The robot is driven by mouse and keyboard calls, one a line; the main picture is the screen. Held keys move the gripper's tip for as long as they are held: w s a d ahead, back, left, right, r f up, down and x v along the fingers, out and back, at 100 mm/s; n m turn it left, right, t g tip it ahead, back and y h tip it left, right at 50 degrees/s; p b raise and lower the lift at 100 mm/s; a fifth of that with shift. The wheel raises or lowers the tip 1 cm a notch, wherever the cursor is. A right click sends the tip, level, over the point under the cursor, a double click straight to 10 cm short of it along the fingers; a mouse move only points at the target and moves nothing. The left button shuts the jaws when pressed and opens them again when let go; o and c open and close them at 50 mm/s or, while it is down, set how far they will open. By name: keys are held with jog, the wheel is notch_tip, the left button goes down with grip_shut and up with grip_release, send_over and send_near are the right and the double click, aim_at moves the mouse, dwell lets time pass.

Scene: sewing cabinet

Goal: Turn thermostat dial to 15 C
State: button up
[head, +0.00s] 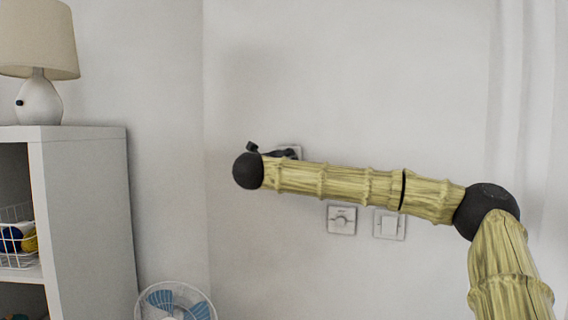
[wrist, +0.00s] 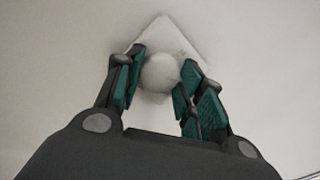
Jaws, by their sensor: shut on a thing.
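The thermostat is a white square plate on the wall with a round white dial (wrist: 161,72) at its middle, seen in the wrist view. The plate (wrist: 160,32) appears turned cornerwise there. My gripper (wrist: 159,88) has its green-padded fingers on both sides of the dial and is shut on it. In the head view the thermostat (head: 293,150) shows only in part behind my arm, and my gripper is mostly hidden. No scale or mark on the dial can be read.
A wall plate with a round knob (head: 341,219) and a flat switch (head: 389,225) sit below my arm. A white shelf (head: 88,210) with a lamp (head: 38,70) stands at the left. A fan (head: 175,302) is at the bottom.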

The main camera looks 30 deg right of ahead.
jog(key=o, duration=1)
jog(key=shift+o, duration=0.2)
jog(key=v, duration=1.2)
jog(key=shift+f, duration=0.1)
